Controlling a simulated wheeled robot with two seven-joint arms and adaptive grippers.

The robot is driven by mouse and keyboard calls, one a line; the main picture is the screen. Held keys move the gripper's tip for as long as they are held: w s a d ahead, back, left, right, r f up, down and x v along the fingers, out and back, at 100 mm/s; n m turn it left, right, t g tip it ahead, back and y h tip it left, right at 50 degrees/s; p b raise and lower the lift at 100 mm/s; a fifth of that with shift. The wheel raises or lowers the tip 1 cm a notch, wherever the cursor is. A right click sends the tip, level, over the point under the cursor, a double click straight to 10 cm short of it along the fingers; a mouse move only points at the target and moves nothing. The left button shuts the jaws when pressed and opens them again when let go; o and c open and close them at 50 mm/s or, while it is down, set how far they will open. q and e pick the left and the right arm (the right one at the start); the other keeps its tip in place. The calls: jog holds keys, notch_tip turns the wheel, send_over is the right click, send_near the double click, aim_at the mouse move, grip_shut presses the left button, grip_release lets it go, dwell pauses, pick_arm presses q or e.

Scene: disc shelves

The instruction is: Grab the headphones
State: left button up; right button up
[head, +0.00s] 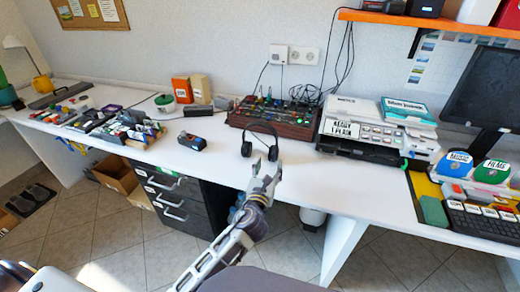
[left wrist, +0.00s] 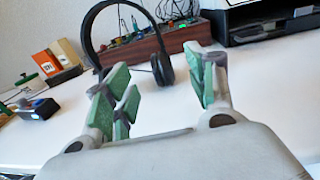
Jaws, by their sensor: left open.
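The black headphones (head: 273,150) stand on the white desk in front of a wooden mixer box, with the headband arched upward. My left gripper (head: 263,172) is just in front of them, near the desk's front edge. In the left wrist view the headphones (left wrist: 160,66) stand beyond the fingers, with one earcup between the fingertips in the picture and the other partly hidden behind the left finger. My left gripper (left wrist: 165,88) is open and empty, with green finger pads spread apart. My right gripper is not in view.
The mixer box (head: 275,117) with cables stands behind the headphones, a printer (head: 350,128) to the right. A small dark device (head: 192,141) sits to the left. The desk (head: 225,160) around the headphones is mostly clear. Drawers (head: 172,192) stand below.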

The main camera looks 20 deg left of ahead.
pick_arm(q)
jog(key=w, duration=0.3)
jog(key=shift+w+a, duration=0.1)
jog(key=shift+w, duration=0.8)
jog(key=shift+w+a+b, duration=0.1)
jog(key=shift+w+b, duration=0.35)
jog(key=shift+w, duration=0.85)
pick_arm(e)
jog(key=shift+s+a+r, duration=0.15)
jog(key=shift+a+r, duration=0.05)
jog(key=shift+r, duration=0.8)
pick_arm(q)
jog(key=shift+w, duration=0.1)
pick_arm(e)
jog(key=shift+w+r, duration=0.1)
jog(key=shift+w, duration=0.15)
